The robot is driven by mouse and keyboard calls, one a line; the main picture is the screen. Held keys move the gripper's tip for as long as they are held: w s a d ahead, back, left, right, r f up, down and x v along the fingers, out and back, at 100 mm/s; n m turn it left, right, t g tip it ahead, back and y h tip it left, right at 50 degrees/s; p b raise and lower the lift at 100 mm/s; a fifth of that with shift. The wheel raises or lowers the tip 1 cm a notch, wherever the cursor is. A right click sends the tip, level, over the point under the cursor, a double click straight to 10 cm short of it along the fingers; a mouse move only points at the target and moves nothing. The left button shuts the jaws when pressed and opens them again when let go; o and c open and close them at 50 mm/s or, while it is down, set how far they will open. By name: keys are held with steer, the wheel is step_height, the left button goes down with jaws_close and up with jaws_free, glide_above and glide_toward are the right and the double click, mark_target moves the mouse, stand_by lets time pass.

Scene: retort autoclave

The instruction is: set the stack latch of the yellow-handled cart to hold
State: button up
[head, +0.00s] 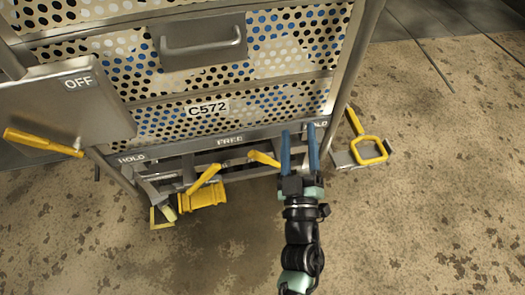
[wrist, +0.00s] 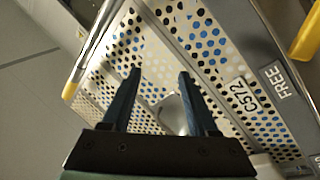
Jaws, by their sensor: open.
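The cart carries perforated metal baskets marked C572 (head: 208,107). Its lower rail (head: 230,140) reads HOLD at the left end, FREE in the middle and HOLD at the right end, partly covered. Two yellow levers stick out below the rail: a left one (head: 205,175) and a shorter right one (head: 263,158). I cannot tell which is the stack latch. My gripper (head: 299,147) is open and empty, its blue fingers over the rail's right part, right of the FREE label. In the wrist view, the open fingers (wrist: 158,75) point towards the perforated side; the FREE plate (wrist: 278,80) is at right.
A plate marked OFF (head: 75,105) with a yellow lever (head: 43,142) is at left. A yellow block (head: 202,197) sits low under the rail. A yellow loop handle (head: 370,150) stands at the cart's right foot. The floor in front and at right is clear.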

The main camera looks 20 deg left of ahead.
mark_target(262, 160)
steer(key=s+a+f+n+g+y+b, duration=0.15)
steer(key=s+f, duration=0.25)
steer(key=f, duration=0.4)
steer(key=s+a+f+n+g+y, duration=0.1)
steer(key=s+f+n+g, duration=0.2)
steer(key=f, duration=0.5)
steer(key=shift+m, duration=0.75)
steer(key=b+x, duration=0.3)
steer(key=x, duration=0.8)
steer(key=shift+a+r+b, duration=0.2)
steer(key=shift+a+b, duration=0.05)
steer(key=shift+b, duration=0.05)
jaws_close()
